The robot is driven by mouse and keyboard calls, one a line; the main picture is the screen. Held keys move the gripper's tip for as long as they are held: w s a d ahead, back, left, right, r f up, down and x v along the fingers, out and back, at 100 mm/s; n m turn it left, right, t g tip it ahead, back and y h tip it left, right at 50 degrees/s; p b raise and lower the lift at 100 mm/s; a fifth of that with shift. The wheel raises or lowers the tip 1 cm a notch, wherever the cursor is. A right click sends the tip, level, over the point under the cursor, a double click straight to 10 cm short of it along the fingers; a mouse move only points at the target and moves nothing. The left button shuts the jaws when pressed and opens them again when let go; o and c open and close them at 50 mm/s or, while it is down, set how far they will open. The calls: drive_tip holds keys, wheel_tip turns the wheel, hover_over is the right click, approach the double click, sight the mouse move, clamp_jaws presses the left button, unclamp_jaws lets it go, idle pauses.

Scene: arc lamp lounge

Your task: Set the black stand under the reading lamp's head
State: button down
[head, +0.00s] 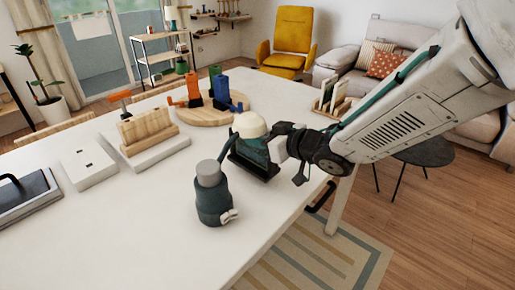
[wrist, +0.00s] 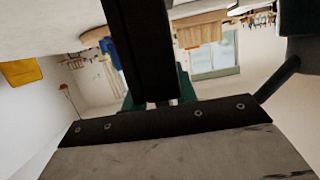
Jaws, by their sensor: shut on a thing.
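My gripper (head: 280,150) reaches in from the right beside the head and is shut on the black stand (head: 254,166). In the wrist view the stand (wrist: 148,45) is a dark upright strip before my gripper (wrist: 158,104). I cannot tell whether the stand touches the table; my gripper hides its right side.
A round wooden board (head: 207,115) with orange, blue and green things is behind the lamp. A wooden block piece (head: 146,130), a white box (head: 88,167) and a dark tray (head: 28,200) are at left. A rack (head: 332,97) stands near the right edge.

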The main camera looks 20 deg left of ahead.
drive_tip(key=shift+d+f, duration=0.1)
drive_tip(key=shift+f, duration=1.5)
drive_tip(key=c, duration=1.1)
unclamp_jaws()
drive_tip(key=shift+f, duration=0.15)
drive_tip(key=v, duration=1.2)
drive_tip(key=shift+s, duration=0.1)
